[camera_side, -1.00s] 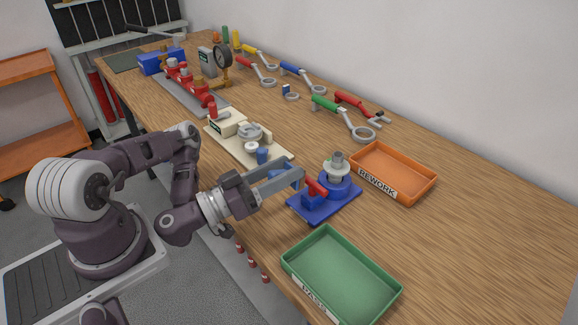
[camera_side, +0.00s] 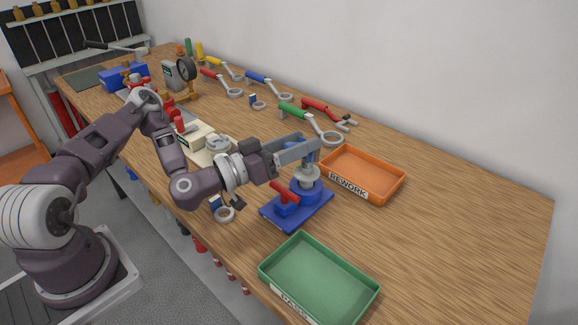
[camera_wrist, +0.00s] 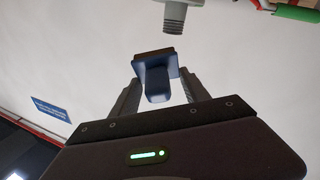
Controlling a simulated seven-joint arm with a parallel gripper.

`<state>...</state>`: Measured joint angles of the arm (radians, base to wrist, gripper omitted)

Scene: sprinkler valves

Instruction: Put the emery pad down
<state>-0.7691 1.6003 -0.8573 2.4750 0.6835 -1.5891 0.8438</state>
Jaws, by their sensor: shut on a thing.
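The emery pad (camera_wrist: 155,75) is a blue block with a dark brown face in the wrist view. My gripper (camera_wrist: 158,85) is shut on it, one finger on each side. In the side view my gripper (camera_side: 312,148) is raised at the grey valve (camera_side: 307,174) on the blue fixture (camera_side: 280,218). A little blue of the pad shows below the fingers there, but most is hidden. I cannot tell whether the pad touches the valve. A red lever (camera_side: 285,191) sits on the fixture's front part.
An orange REWORK tray (camera_side: 394,178) stands right of the fixture and a green tray (camera_side: 318,280) in front; both are empty. A blue-handled ring (camera_side: 224,214) lies near the table's front edge. Several coloured ring tools lie along the back. The table's right end is clear.

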